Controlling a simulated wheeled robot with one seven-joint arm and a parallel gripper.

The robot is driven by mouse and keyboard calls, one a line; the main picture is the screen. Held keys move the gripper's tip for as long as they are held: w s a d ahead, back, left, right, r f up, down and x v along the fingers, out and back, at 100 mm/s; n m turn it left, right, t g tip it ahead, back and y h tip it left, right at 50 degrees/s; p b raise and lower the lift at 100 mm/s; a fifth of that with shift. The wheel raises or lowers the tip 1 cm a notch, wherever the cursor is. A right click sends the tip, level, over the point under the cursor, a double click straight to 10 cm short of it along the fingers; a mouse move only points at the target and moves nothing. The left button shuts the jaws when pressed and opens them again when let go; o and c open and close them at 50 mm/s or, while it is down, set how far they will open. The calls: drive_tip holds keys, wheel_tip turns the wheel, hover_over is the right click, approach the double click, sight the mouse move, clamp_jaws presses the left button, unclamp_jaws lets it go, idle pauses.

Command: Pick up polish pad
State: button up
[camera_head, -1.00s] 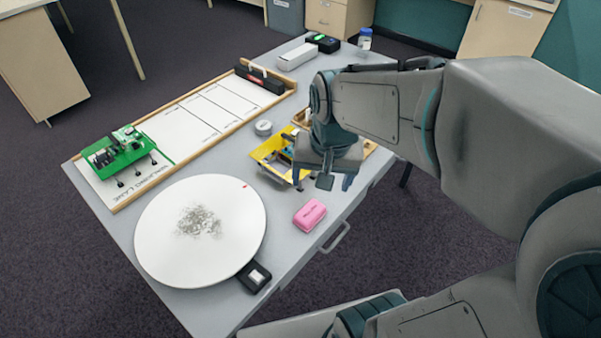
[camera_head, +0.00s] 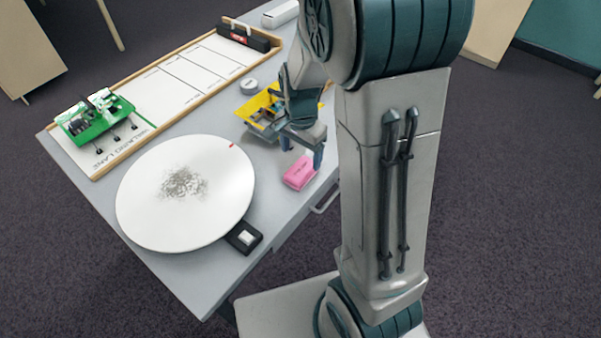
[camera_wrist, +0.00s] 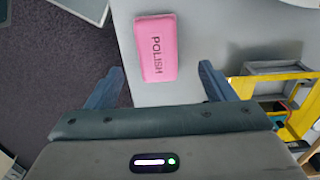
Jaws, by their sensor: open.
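The polish pad is a pink block (camera_head: 300,172) marked POLISH. It lies flat on the grey table near the edge, beside the white disc. In the wrist view the pink pad (camera_wrist: 157,50) sits at the top middle, just beyond the fingertips and between their lines. My gripper (camera_head: 303,158) is above and close to the pad in the head view. In the wrist view my gripper (camera_wrist: 162,82) has its two blue-grey fingers spread wide, with nothing between them. The arm hides part of the table to the right.
A yellow tray (camera_head: 251,123) with parts stands beside my gripper. A round white disc (camera_head: 150,215) with grey shavings and a black switch box (camera_head: 244,237) are to the left. A green model (camera_head: 92,118) stands on the walking-lane board (camera_head: 183,97). A small round tin (camera_head: 249,87) sits behind.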

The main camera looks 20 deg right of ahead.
sight(301, 168)
drive_tip(key=shift+s+f+b, duration=0.15)
drive_tip(key=shift+f+b, duration=0.05)
drive_tip(key=shift+f, duration=1.35)
drive_tip(key=shift+s+f+b, duration=0.1)
drive_tip(key=shift+f+b, duration=0.05)
drive_tip(key=shift+f, duration=1.35)
drive_tip(key=c, duration=1.1)
